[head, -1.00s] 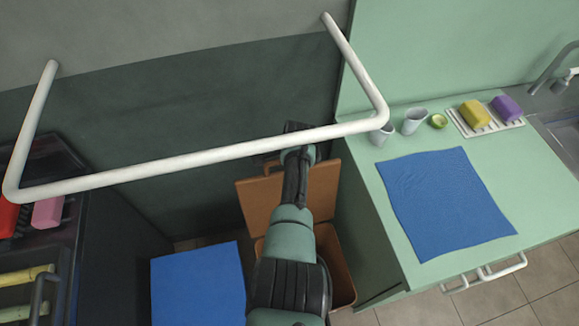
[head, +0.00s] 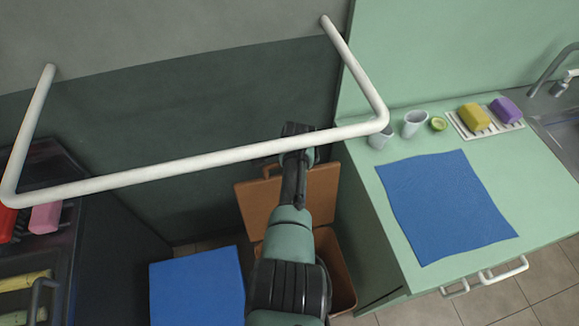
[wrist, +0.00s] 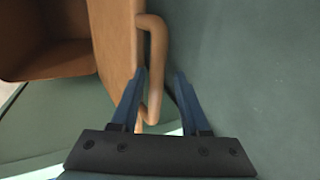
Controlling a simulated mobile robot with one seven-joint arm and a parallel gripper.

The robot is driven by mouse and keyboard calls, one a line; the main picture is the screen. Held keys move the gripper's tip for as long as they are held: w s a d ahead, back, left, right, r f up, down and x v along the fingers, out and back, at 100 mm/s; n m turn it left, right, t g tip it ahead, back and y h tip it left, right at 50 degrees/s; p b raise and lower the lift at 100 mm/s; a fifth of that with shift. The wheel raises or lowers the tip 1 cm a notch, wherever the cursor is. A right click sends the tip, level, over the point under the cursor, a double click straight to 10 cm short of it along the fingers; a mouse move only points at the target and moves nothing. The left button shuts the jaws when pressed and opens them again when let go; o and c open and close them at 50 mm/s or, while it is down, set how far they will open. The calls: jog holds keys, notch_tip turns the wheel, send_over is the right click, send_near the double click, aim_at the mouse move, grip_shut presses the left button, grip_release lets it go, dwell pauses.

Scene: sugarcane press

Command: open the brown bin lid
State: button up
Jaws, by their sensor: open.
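The brown bin (head: 338,268) stands on the floor between the dark wall and the green counter. Its brown lid (head: 257,208) is raised, standing steeply up against the wall side, and the bin's mouth shows open. In the wrist view the lid (wrist: 118,40) is seen edge-on, with the bin's hollow (wrist: 45,45) at upper left. The lid's loop handle (wrist: 157,45) passes between the fingers of my gripper (wrist: 160,74), which are apart with gaps beside it. In the head view my arm covers part of the lid and bin, and the fingertips are hidden.
A white rail (head: 200,162) crosses above the arm. The green counter (head: 400,245) at right holds a blue cloth (head: 445,205), cups (head: 414,123) and sponges (head: 474,116). A blue panel (head: 197,287) is left of the bin, with a dark rack (head: 45,160) farther left.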

jog(key=shift+s+r, duration=0.15)
jog(key=shift+r, duration=0.2)
jog(key=shift+s+d+r+p, duration=0.2)
jog(key=shift+s+p, duration=0.1)
jog(key=shift+p, duration=0.2)
jog(key=s+d+p, duration=0.1)
jog(key=s+d, duration=0.2)
jog(key=s, duration=0.8)
jog(key=shift+d, duration=0.25)
jog(key=shift+r+p, duration=0.1)
jog(key=shift+p, duration=0.2)
